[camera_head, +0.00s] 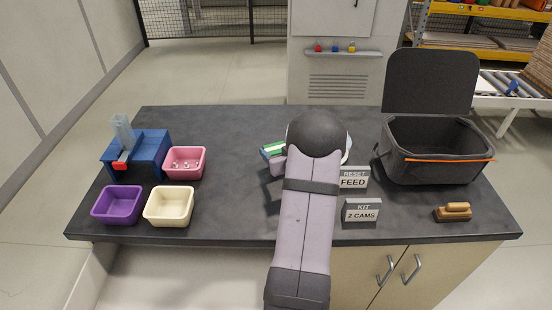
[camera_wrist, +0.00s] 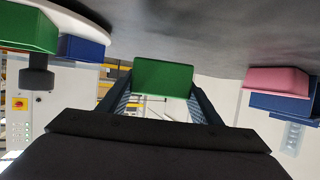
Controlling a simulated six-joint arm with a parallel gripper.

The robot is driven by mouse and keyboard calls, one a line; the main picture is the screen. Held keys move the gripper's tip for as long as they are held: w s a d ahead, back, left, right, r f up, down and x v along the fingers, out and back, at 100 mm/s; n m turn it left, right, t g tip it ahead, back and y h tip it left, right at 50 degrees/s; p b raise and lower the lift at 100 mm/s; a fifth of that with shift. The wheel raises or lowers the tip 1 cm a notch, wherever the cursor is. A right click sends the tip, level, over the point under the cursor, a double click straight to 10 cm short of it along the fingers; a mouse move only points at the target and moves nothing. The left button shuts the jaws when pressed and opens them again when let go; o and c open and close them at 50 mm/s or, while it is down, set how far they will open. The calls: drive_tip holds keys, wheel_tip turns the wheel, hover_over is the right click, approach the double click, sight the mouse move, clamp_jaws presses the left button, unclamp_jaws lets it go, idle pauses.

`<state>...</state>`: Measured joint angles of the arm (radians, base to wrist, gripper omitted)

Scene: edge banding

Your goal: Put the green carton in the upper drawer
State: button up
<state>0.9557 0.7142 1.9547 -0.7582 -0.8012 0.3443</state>
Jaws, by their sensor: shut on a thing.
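In the wrist view the green carton (camera_wrist: 163,78) sits between the two fingers of my gripper (camera_wrist: 163,92), which is shut on it. In the head view my arm hides most of the gripper. A green and white piece (camera_head: 272,150), probably the held carton, shows just left of my arm, over the dark table. Its height above the table is hard to judge. The upper drawer cannot be made out for certain. A pale surface (camera_head: 185,275) lies below the table's front left; I cannot tell if it is an open drawer.
Pink (camera_head: 185,162), purple (camera_head: 117,204) and cream (camera_head: 168,206) bins and a blue holder (camera_head: 150,150) stand at left. A dark tote (camera_head: 435,168), signs (camera_head: 362,210) and a brush (camera_head: 453,212) are at right. Another green box (camera_wrist: 28,27) and a blue box (camera_wrist: 82,48) show in the wrist view.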

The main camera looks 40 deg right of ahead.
sight(276, 148)
wheel_tip(276, 148, up, 6)
drive_tip(key=a+f+n+y, duration=0.2)
drive_tip(key=a, duration=0.3)
drive_tip(key=a+f+n+y+p, duration=0.1)
drive_tip(key=a+f+n+y, duration=0.1)
drive_tip(key=a, duration=0.3)
drive_tip(key=a+f+n+y, duration=0.2)
drive_tip(key=a+n+y, duration=0.1)
drive_tip(key=a, duration=0.3)
drive_tip(key=shift+s+f+y, duration=0.3)
drive_tip(key=shift+y, duration=0.3)
drive_tip(key=s+a+f+n+g+y+p, duration=0.1)
drive_tip(key=s+a+n+g+y+p, duration=0.1)
drive_tip(key=a, duration=1)
drive_tip(key=s+a+f+n+g+y+p, duration=0.1)
drive_tip(key=s+a+n+y, duration=0.4)
drive_tip(key=a, duration=0.7)
drive_tip(key=shift+s+a+n+g+y+p, duration=0.35)
drive_tip(key=shift+n+g+p, duration=0.3)
drive_tip(key=shift+g, duration=0.25)
drive_tip(key=shift+s+f, duration=0.1)
